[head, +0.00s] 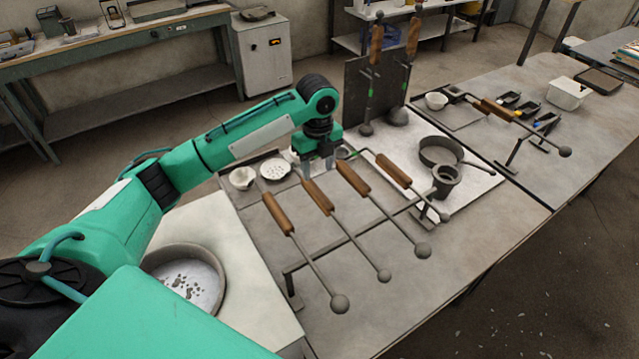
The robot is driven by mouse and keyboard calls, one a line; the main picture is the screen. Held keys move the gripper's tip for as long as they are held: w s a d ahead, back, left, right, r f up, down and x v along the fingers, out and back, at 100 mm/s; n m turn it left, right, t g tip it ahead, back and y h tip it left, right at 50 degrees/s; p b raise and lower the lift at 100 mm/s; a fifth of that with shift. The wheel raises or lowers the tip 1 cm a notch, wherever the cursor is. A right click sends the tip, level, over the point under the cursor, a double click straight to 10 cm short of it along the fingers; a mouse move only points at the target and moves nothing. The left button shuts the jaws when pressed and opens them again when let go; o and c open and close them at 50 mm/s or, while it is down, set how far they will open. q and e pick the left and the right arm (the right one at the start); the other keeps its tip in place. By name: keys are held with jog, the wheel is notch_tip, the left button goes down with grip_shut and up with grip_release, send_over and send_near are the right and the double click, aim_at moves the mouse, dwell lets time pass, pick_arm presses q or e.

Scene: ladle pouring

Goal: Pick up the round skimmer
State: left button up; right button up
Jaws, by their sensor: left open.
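The round skimmer (275,168) seems to be the pale round dish with dark holes at the far side of the rack. The wooden handle (318,196) that lines up with it lies across the rack, with a thin rod and ball end towards the front. The join between dish and handle is hard to see. My left gripper (318,172) points down, open, just behind and above this handle. I cannot tell whether the fingers touch it. My right gripper is out of view.
A white ladle cup (241,177) and other wooden-handled tools lie close on both sides. The low metal rack (345,240) holds them. A round pan (188,278) stands at the left.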

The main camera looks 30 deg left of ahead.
aim_at(319, 193)
pick_arm(q)
notch_tip(319, 193, down, 4)
jog(key=shift+r+p, duration=0.15)
jog(key=shift+p, duration=0.4)
notch_tip(319, 193, down, 4)
jog(key=shift+r+p, duration=0.1)
jog(key=shift+p, duration=0.3)
jog(key=shift+f, duration=0.55)
notch_tip(319, 193, down, 4)
jog(key=p, duration=0.2)
jog(key=shift+d+f+p, duration=0.1)
jog(key=shift+p, duration=0.2)
jog(key=shift+w+f, duration=0.1)
jog(key=shift+f, duration=0.25)
grip_shut()
jog(key=shift+r, duration=0.1)
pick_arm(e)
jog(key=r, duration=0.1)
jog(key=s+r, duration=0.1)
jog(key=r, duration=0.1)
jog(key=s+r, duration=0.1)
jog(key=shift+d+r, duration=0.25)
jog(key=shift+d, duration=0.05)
